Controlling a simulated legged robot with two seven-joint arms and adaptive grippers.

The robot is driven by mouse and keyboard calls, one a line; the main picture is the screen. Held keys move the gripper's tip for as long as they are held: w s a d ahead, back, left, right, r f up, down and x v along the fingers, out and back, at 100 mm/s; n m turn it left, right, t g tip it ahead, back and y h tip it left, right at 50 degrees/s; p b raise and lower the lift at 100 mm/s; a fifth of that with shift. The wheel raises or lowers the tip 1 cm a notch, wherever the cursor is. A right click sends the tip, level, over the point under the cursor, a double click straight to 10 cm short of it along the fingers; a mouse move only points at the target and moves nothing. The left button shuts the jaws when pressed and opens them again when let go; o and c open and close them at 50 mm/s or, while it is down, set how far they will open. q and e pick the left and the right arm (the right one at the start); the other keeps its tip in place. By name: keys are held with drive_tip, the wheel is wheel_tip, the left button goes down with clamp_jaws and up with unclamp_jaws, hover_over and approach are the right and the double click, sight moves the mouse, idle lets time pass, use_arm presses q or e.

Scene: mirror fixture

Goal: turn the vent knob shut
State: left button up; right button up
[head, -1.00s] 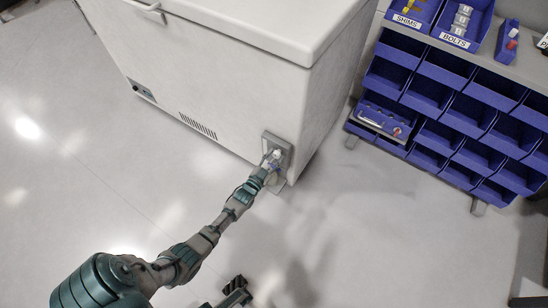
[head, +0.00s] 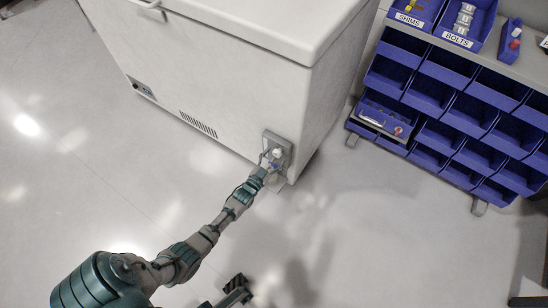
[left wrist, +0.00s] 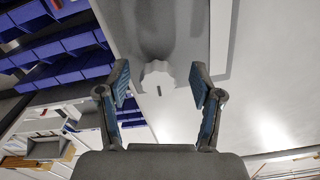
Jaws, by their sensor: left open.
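The vent knob (head: 277,153) is a small white knob on a grey plate (head: 286,145), low on the white chest's side near its right corner. In the left wrist view the knob (left wrist: 157,75) has a scalloped rim, with a small dark mark below it. My left gripper (head: 269,162) is at the knob. In the left wrist view its two fingers (left wrist: 158,88) are spread, one on each side of the knob, with gaps to it. I cannot tell how deep the knob sits between them.
The white chest (head: 230,75) fills the top middle, with a slotted grille (head: 198,125) left of the plate. A rack of blue bins (head: 450,110) stands at the right. The pale floor (head: 390,240) between and in front is clear.

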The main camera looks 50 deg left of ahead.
use_arm(q)
drive_tip(key=shift+s+d, duration=0.2)
drive_tip(key=shift+s, duration=0.15)
drive_tip(key=v, duration=1.1)
drive_tip(key=shift+s+a+f, duration=0.15)
